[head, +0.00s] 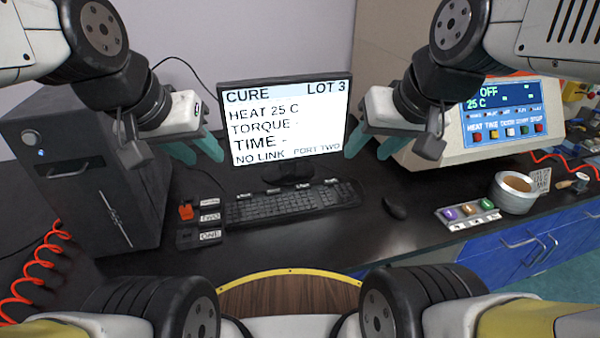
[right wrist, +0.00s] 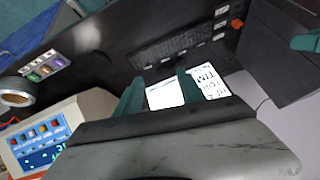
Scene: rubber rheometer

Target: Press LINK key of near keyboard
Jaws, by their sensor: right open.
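The black keyboard (head: 290,206) lies on the dark bench in front of the monitor, with several small white labels along its far edge; their text is too small to read, so I cannot tell which marks LINK. It also shows in the right wrist view (right wrist: 178,46). The monitor (head: 284,122) reads "NO LINK" and "PORT TWO". My left gripper (head: 196,150) is open and empty above the bench, left of the monitor. My right gripper (head: 373,145) is open and empty, right of the monitor and above keyboard height; its teal fingers show apart in the right wrist view (right wrist: 160,92).
A port box (head: 210,217) with an orange plug (head: 186,211) sits left of the keyboard, beside the black computer tower (head: 95,165). A mouse (head: 395,207), a tray of coloured samples (head: 468,214), a tape roll (head: 514,193) and the rheometer (head: 470,140) are to the right.

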